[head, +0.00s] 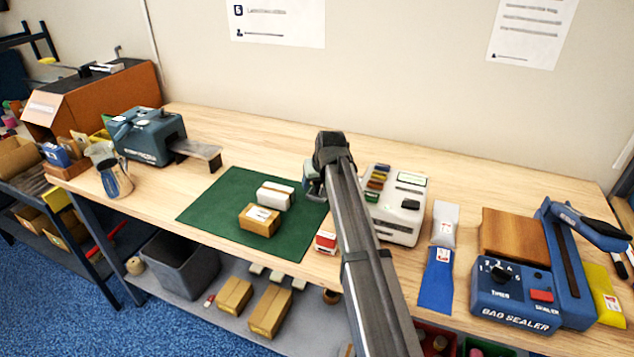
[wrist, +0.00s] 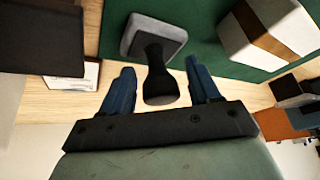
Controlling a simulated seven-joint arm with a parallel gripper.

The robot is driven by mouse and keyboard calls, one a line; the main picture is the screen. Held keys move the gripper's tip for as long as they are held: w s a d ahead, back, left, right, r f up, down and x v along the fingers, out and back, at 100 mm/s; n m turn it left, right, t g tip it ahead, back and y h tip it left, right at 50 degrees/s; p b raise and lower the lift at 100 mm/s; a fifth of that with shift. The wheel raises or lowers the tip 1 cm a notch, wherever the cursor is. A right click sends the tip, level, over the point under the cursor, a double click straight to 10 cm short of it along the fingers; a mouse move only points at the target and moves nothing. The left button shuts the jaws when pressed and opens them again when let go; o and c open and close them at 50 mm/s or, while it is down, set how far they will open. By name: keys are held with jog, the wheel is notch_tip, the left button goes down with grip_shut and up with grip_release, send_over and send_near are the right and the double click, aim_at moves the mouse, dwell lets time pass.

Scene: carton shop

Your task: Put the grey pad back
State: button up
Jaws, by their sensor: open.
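The grey pad (wrist: 140,38) shows in the wrist view with a black handle (wrist: 160,85) rising from it towards the camera. It sits at the edge of the green mat (wrist: 203,42). My gripper (wrist: 158,68) is open, with one blue finger on each side of the handle; I cannot tell whether either finger touches it.
A white carton (head: 276,195) and a brown carton (head: 259,219) stand on the mat to the left. A white machine (head: 398,215) is close on the right. A small red and white box (head: 326,241) is near the front edge. The back of the bench is clear.

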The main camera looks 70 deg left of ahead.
jog(key=shift+r, duration=0.1)
jog(key=v, duration=1.2)
dwell(0.4)
